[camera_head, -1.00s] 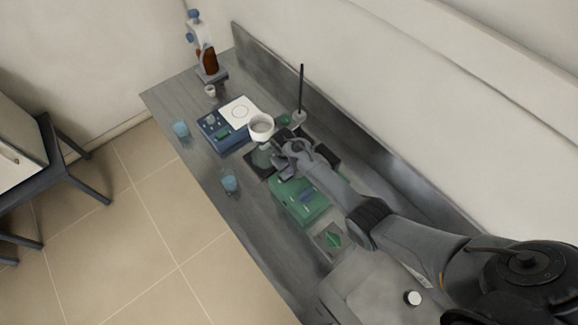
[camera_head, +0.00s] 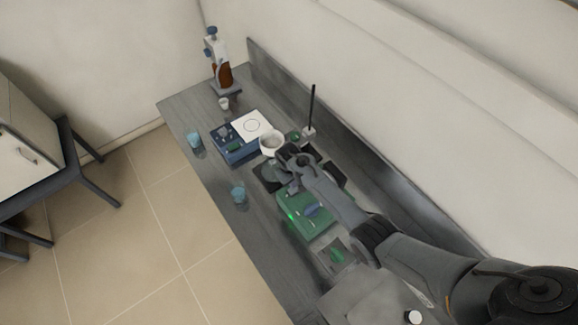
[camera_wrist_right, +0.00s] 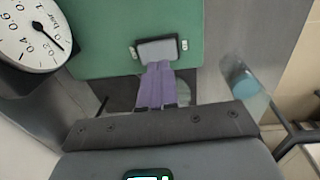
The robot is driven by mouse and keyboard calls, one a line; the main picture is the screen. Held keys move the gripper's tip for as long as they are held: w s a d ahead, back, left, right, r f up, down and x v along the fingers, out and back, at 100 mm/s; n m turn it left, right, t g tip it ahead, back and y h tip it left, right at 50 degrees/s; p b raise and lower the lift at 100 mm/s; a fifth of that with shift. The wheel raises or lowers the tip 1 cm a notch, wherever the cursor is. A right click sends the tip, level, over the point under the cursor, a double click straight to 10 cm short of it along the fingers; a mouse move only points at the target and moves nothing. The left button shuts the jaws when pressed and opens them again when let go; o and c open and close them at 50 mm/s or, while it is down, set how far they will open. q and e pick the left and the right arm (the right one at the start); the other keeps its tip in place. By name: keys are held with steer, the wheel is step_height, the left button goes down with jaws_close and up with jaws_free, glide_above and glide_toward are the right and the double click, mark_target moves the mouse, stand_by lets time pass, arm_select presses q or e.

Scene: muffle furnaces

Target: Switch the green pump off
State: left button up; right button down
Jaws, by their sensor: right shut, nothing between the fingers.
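The green pump (camera_head: 318,222) stands on the bench, with a green light glowing at its left edge in the head view. In the right wrist view the pump's green face (camera_wrist_right: 100,35) carries a grey rocker-like switch (camera_wrist_right: 160,48). My right gripper (camera_wrist_right: 157,66) is shut and empty, its purple fingertips at the lower edge of that switch. I cannot tell whether they touch it. In the head view my right gripper (camera_head: 284,180) is beside the pump's far end, with its arm hiding part of the pump. My left gripper is not in view.
A pressure gauge (camera_wrist_right: 32,35) is close left of my right fingers. A blue beaker (camera_head: 239,194) stands near the front edge.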

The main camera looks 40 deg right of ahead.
mark_target(289, 191)
step_height(289, 191, up, 2)
steer(key=shift+a+r+p, duration=0.1)
steer(key=shift+a+p, duration=0.05)
steer(key=shift+p, duration=0.25)
arm_select(q)
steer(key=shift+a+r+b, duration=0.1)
steer(key=shift+b, duration=0.75)
arm_select(e)
step_height(289, 191, up, 9)
steer(key=a, duration=0.1)
steer(key=shift+a, duration=0.15)
